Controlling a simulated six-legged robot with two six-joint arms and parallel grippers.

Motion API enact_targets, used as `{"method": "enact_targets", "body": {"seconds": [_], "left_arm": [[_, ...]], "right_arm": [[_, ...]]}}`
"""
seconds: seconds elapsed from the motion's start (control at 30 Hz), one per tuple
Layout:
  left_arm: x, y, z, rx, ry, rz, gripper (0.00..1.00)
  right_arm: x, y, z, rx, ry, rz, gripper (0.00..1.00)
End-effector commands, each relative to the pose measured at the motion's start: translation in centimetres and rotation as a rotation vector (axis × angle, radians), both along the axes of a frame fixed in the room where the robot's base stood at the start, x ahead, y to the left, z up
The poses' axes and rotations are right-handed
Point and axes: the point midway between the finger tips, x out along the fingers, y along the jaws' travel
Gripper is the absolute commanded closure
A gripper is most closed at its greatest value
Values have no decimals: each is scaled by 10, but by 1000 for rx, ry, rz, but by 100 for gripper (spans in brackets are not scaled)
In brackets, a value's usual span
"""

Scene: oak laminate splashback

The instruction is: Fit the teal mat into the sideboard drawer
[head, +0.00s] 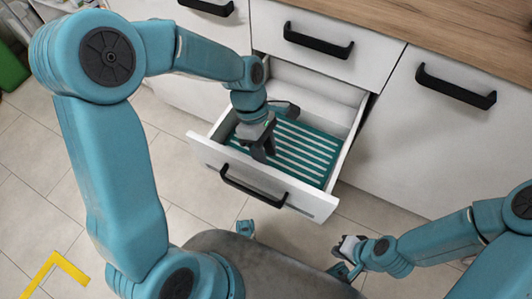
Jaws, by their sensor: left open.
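The teal mat (309,152), with pale slots or stripes, lies inside the open sideboard drawer (322,204). It looks flat on the drawer floor, and its left part is hidden by my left gripper. My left gripper (265,155) is open, pointing down inside the drawer over the mat's left part. I cannot tell whether its fingertips touch the mat. My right gripper (345,262) is low, outside the drawer, right of the drawer front and away from the mat. Its fingers are too small and partly hidden to judge.
The drawer's black handle (252,188) faces me. A closed drawer (318,40) sits above it under the wooden worktop (440,28), with another closed front (440,130) to the right. Yellow floor tape (62,268) lies at lower left, and a green bin (10,68) stands at far left.

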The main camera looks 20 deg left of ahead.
Motion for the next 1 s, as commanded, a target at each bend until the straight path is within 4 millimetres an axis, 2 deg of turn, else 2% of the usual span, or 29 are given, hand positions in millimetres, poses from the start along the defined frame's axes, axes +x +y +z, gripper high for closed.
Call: {"method": "enact_targets", "body": {"seconds": [0.03, 0.2, 0.4, 0.6, 1.0], "left_arm": [[3, 4, 14, 0, -3, 2, 58], [13, 18, 53, 1, -4, 4, 58], [22, 32, 86, 0, -2, 2, 58], [25, 38, 99, 0, -1, 0, 58], [26, 38, 99, 0, 0, 0, 58]], "right_arm": [[0, 0, 9, 0, 0, 0, 100], [0, 0, 26, 0, 0, 0, 100], [0, 0, 39, 0, 0, 0, 100], [0, 0, 43, 0, 0, 0, 100], [0, 0, 42, 0, 0, 0, 100]]}}
